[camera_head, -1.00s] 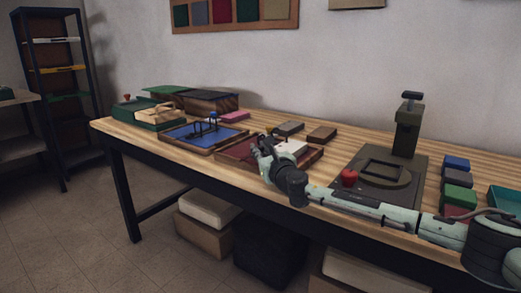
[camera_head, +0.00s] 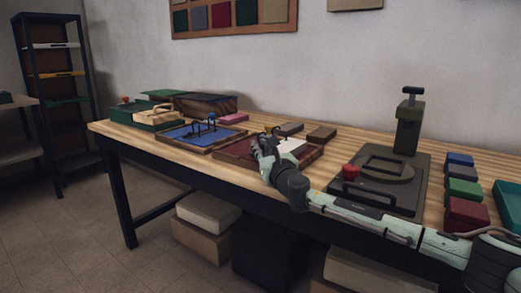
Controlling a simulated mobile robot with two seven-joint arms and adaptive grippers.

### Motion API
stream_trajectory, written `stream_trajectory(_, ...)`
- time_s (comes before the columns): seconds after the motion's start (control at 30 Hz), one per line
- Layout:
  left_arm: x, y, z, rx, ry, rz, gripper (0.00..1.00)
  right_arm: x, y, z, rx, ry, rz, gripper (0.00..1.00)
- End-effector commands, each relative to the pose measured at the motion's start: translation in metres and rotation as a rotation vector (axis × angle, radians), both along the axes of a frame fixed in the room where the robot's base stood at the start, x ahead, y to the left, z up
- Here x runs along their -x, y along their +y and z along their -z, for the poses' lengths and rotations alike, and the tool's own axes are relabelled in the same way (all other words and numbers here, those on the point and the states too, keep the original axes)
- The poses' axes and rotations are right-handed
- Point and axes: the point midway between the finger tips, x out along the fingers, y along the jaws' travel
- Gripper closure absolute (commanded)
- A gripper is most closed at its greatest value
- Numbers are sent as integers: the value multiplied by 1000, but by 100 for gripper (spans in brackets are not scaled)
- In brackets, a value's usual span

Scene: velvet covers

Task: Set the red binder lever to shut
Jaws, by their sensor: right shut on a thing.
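The red binder (camera_head: 236,151) lies open on the workbench in the middle of the head view, dark red inside with a brown edge. White paper (camera_head: 292,146) lies on its right part. My right gripper (camera_head: 264,139) reaches over the binder from the right. Its fingers are shut at the binder's middle, where the lever mechanism sits. The fingers hide most of the lever, so its angle cannot be told. My left gripper is not in view.
A blue binder (camera_head: 185,136) with upright rings and a blue knob lies just left of the red one. A green box (camera_head: 127,115) stands farther left. A dark press (camera_head: 372,189) with a red knob stands right, near small coloured blocks (camera_head: 459,188).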

Motion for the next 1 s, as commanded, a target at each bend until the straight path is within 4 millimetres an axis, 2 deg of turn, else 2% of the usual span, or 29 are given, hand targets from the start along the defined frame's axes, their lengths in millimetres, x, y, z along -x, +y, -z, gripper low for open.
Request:
stream_trajectory(0.07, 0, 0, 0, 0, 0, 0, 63, 0, 0, 2, 3, 1, 0, 100)
stream_trajectory(0.1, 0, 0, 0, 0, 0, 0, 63, 0, 0, 2, 3, 1, 0, 83)
stream_trajectory(0.27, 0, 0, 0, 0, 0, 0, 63, 0, 0, 1, 2, 2, 0, 63)
stream_trajectory(0.53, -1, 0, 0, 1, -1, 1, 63, 0, 0, 1, 1, 1, 0, 63)
stream_trajectory(0.67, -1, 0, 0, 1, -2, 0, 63, 7, -3, 2, 2, 2, -1, 63)
stream_trajectory(0.77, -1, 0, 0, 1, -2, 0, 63, 20, -8, 3, 1, 2, 0, 63)
stream_trajectory(1.0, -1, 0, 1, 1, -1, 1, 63, 70, -25, 9, 2, 3, 0, 63)
